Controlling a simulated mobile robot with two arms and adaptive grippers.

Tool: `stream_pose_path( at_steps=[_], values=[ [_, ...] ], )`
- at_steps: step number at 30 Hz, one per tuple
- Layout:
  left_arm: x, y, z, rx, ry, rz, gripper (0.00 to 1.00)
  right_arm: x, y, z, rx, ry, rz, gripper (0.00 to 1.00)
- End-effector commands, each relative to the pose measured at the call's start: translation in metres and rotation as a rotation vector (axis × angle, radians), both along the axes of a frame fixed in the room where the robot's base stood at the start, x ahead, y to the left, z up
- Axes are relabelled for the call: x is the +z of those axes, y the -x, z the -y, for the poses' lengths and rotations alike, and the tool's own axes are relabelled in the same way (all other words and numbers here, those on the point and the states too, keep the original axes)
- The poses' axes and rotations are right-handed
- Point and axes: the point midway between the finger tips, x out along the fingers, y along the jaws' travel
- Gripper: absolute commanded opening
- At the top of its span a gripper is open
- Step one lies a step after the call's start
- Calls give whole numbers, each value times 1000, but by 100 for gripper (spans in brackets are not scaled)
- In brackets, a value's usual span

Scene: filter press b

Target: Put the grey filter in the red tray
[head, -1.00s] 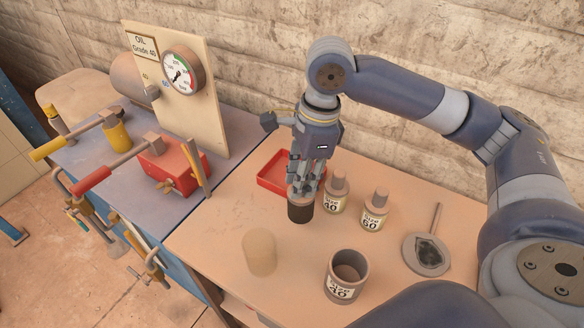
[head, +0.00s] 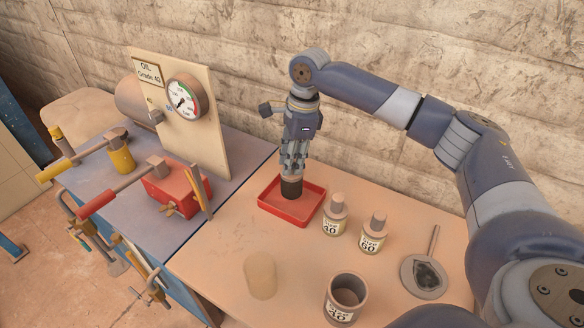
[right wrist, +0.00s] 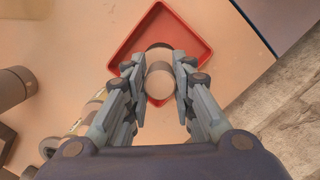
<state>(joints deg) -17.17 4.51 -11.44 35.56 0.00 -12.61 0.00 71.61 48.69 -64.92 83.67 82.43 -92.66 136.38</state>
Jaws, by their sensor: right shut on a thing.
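The dark grey filter (head: 291,188), a short cylinder with a lighter top, is held upright between the fingers of my right gripper (head: 292,170). The right wrist view shows its round pale top (right wrist: 160,80) between the two fingers. The red tray (head: 306,220) is a shallow square tray on the table near the wall. The filter is over the inside of the tray; I cannot tell whether its lower end touches the tray floor. My left gripper is not in view.
Two bottles marked 40 (head: 335,219) and 60 (head: 373,238) stand right of the tray. A beige cylinder (head: 261,276), an open labelled can (head: 345,299) and a round metal piece with a rod (head: 425,276) are nearer. A red clamped block (head: 177,191) stands left.

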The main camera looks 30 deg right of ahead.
Motion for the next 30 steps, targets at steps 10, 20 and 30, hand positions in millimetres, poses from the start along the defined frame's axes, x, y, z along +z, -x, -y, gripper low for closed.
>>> stream_pose_path(
  at_steps=[10,20,30],
  values=[
    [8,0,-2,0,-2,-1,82,-32,2,0,2,1,-5,0],
    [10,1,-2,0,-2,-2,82,-34,2,-1,2,1,-5,42],
    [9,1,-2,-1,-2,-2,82,-34,2,-1,2,1,-5,44]
  ],
)
